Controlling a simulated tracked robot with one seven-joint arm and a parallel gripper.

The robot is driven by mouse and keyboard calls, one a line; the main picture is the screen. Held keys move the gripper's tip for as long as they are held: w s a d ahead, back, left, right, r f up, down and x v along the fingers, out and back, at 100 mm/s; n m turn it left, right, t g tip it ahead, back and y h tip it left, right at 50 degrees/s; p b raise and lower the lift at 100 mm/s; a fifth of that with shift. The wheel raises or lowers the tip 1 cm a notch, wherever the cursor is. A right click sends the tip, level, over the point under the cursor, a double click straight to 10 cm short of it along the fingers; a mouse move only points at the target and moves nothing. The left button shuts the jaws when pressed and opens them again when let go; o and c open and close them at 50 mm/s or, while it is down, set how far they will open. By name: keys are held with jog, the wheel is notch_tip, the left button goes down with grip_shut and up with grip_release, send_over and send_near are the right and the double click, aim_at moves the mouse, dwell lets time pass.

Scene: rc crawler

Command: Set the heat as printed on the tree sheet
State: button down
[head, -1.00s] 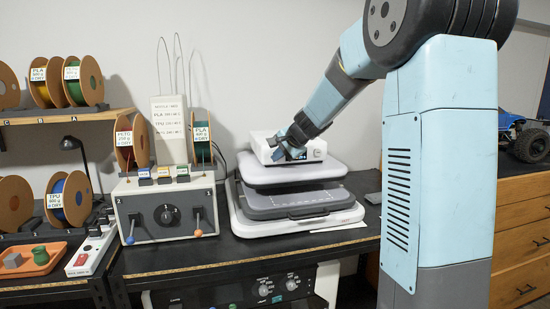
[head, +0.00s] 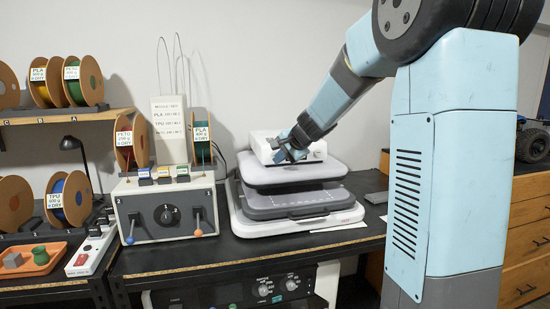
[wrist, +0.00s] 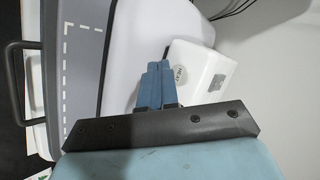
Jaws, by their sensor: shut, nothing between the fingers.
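The press has a white control box (head: 312,153) on its pale upper plate (head: 290,172). My gripper (head: 280,155) is shut and empty at the front of the box.
Left of the press stands a grey control unit (head: 166,213) with a knob, two levers and a white printed board (head: 169,128). Filament spools (head: 68,198) fill the left shelves. An orange tray (head: 36,262) holds small items. A wooden drawer cabinet (head: 530,215) stands right.

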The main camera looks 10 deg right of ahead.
jog(key=shift+s, duration=2.15)
jog(key=s+a+r+n+g, duration=0.1)
jog(key=s+a+n, duration=0.15)
jog(key=s, duration=0.65)
jog(key=s+a+r+n+g, duration=0.15)
jog(key=s+n, duration=0.25)
jog(key=s, duration=0.5)
jog(key=s+d+f+n+h, duration=0.1)
jog(key=s+d+n+h, duration=0.1)
jog(key=s, duration=0.6)
jog(key=s+d+f+n+h, duration=0.1)
jog(key=s+d+f+n, duration=0.1)
jog(key=s, duration=0.6)
jog(key=shift+s+d+g+h, duration=0.2)
jog(key=shift+s+g+h, duration=0.2)
jog(key=shift+g, duration=0.05)
